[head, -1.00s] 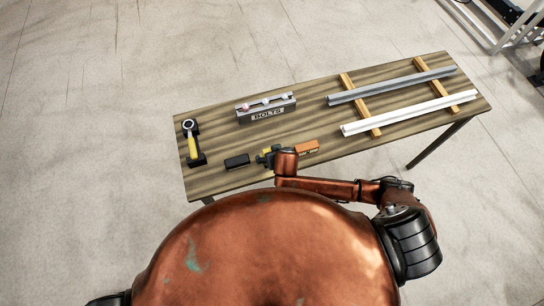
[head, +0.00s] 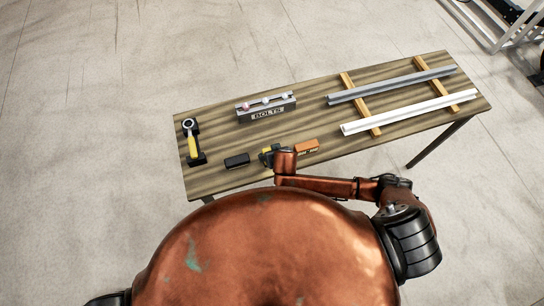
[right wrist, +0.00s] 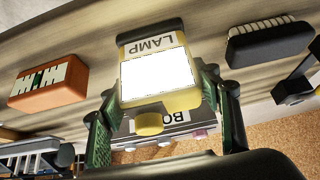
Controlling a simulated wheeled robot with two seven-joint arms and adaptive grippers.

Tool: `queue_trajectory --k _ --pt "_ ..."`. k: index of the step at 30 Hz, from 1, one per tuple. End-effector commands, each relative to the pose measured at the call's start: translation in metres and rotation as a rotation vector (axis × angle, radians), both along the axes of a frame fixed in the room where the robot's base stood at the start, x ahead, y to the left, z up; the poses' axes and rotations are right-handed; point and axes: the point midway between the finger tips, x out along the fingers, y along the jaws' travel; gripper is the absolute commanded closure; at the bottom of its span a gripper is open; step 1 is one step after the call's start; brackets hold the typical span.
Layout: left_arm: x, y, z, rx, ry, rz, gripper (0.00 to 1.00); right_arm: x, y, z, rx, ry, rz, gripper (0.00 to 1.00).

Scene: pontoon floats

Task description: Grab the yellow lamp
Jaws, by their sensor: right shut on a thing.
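The yellow lamp (right wrist: 155,75) fills the middle of the right wrist view, with a dark end marked LAMP, a bright white panel and a round yellow knob. My right gripper (right wrist: 157,90) is shut on it, with a green-and-black finger on either side. In the head view, my right gripper (head: 267,157) is at the table's near edge, and only a little of the lamp (head: 275,148) shows behind my arm. I cannot tell whether the lamp touches the table. My left gripper is not in view.
On the wooden table (head: 215,130), an orange item (head: 306,146) and a black brush-like block (head: 237,161) flank the lamp closely. The BOLTS box (head: 266,107) stands behind. A yellow-handled tool (head: 192,142) lies left; a grey rail (head: 390,86) and white rail (head: 410,115) lie right.

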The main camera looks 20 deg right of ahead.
Motion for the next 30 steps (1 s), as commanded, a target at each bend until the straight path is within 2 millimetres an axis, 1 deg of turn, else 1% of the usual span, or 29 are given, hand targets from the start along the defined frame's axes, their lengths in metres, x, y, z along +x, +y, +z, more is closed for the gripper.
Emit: queue_trajectory --k 1,8,16,20,23,25,26,30 --pt "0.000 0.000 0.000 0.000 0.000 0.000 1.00 0.000 0.000 0.000 0.000 0.000 0.000 0.67" --pt "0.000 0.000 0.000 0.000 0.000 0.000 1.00 0.000 0.000 0.000 0.000 0.000 0.000 0.82" --pt "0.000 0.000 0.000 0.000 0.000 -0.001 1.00 0.001 0.000 0.002 0.001 -0.003 0.001 0.83" --pt "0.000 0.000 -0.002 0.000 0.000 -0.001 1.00 0.001 0.001 0.008 0.002 -0.004 0.000 0.83" --pt "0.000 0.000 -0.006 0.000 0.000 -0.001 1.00 0.001 0.001 0.018 0.005 -0.004 0.000 0.83" --pt "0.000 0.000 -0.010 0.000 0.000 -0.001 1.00 0.001 0.002 0.030 0.007 -0.005 0.000 0.83" --pt "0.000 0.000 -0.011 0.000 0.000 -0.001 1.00 -0.002 0.001 0.035 0.007 -0.003 0.000 0.83" --pt "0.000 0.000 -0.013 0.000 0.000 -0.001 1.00 -0.029 -0.010 0.068 0.006 -0.003 0.002 0.83"
